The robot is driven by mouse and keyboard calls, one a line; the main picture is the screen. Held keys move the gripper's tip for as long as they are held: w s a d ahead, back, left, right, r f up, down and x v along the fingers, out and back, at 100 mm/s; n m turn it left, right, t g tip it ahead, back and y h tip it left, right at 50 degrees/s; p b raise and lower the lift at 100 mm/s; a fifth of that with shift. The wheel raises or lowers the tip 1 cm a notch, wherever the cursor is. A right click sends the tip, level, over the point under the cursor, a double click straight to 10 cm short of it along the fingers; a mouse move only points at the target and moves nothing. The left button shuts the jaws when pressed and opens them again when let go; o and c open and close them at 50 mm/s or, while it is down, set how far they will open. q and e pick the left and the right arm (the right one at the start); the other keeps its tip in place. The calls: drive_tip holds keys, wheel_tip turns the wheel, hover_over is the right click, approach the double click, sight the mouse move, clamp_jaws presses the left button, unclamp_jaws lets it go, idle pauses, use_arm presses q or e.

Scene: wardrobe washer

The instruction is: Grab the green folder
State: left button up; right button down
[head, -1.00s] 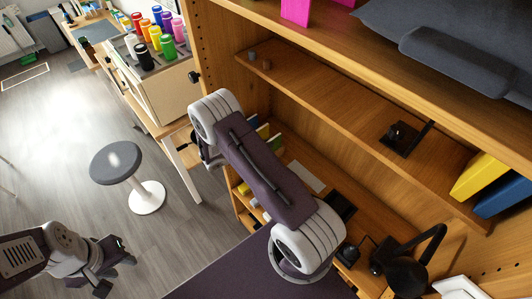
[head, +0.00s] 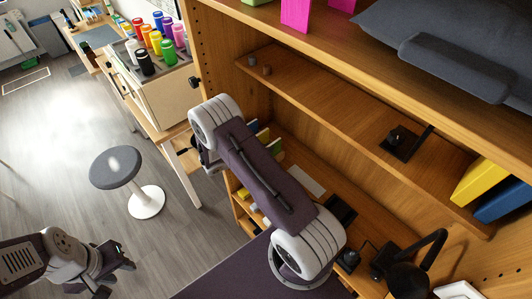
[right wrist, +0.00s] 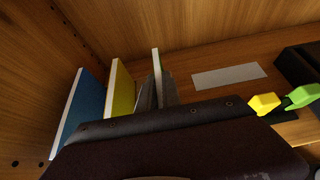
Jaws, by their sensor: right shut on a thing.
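In the right wrist view, the green folder (right wrist: 157,62) stands upright, its pale edge facing me and a strip of green at its side. My right gripper (right wrist: 155,92) is shut on it, with the grey fingers around its lower part. In the head view my right arm hides most of this gripper, and a bit of the folders shows beside it. My left gripper (head: 117,275) is over the floor at the lower left, empty, its fingers apart.
A yellow folder (right wrist: 121,92) and a blue folder (right wrist: 82,108) stand left of the green one, near the shelf's side wall. A light flat sheet (right wrist: 228,76) lies to the right. A round stool (head: 116,168) stands on the open floor.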

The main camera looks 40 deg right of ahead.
wheel_tip(320, 180, up, 10)
drive_tip(key=shift+f+b, duration=0.1)
drive_tip(key=shift+b, duration=0.65)
